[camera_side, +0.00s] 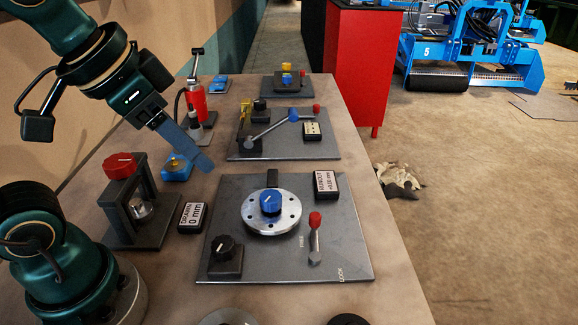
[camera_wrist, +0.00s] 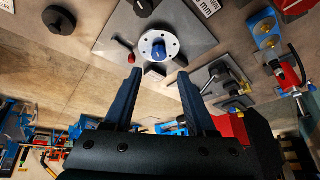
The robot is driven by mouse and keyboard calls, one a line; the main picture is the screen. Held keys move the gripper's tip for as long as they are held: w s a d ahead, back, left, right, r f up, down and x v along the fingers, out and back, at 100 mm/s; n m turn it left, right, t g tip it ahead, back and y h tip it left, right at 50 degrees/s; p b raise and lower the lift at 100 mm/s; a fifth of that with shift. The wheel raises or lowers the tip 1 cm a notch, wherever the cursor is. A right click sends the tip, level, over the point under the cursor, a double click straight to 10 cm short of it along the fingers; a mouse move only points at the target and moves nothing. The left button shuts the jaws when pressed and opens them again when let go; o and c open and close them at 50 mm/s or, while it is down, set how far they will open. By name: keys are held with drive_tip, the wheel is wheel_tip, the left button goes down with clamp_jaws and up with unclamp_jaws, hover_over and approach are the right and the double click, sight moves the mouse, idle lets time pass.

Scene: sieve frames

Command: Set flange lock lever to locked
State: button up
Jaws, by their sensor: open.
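The flange lock lever (camera_side: 315,235) has a red knob and a grey arm. It stands on the near dark plate (camera_side: 350,250), right of the silver flange (camera_side: 287,217) with its blue centre knob. Its knob end points toward the back of the plate. The word FREE is printed left of the lever and LOCK at the plate's lower right corner. My gripper (camera_side: 203,163) is in the air to the upper left of this plate, apart from the lever. In the wrist view my gripper (camera_wrist: 158,77) is open and empty, with the flange and the small lever (camera_wrist: 130,56) beyond its fingers.
A second plate (camera_side: 325,147) behind carries a long lever with blue and red parts. The DRAWN 0 mm sign (camera_side: 192,216) stands beside the near plate. The table's right edge is bare.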

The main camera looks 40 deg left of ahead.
drive_tip(key=w+d+r+m+g, duration=0.1)
drive_tip(key=w+d+r+m, duration=0.1)
drive_tip(key=w, duration=0.4)
drive_tip(key=m+g, duration=0.3)
drive_tip(key=g, duration=0.2)
hover_over(315, 215)
wheel_tip(315, 215, down, 14)
drive_tip(key=shift+w+r, duration=0.1)
drive_tip(key=shift+r, duration=0.1)
drive_tip(key=shift+f, duration=2.7)
clamp_jaws()
